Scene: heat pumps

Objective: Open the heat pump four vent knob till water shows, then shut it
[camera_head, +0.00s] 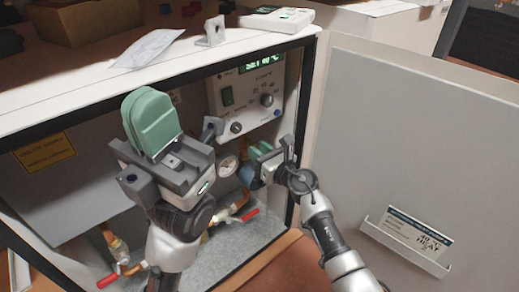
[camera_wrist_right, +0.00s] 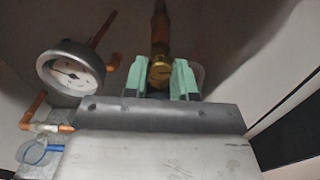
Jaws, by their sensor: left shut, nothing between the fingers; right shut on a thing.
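The heat pump cabinet (camera_head: 75,185) stands open, with a control panel (camera_head: 245,90) and a lit green display inside. In the right wrist view a brass vent knob (camera_wrist_right: 160,73) on a vertical copper pipe sits between the green fingers of my right gripper (camera_wrist_right: 162,80), which is shut on it. In the head view my right gripper (camera_head: 262,160) reaches into the cabinet from the right and hides the knob. My left gripper (camera_head: 152,122) is shut and empty, raised in front of the cabinet. I see no water at the knob.
A round pressure gauge (camera_wrist_right: 72,72) is left of the knob. Red-handled valves (camera_head: 107,281) sit low in the cabinet. The open door (camera_head: 420,140) with a label holder (camera_head: 405,245) stands at the right. A paper (camera_head: 148,49) and a bracket (camera_head: 211,32) lie on top.

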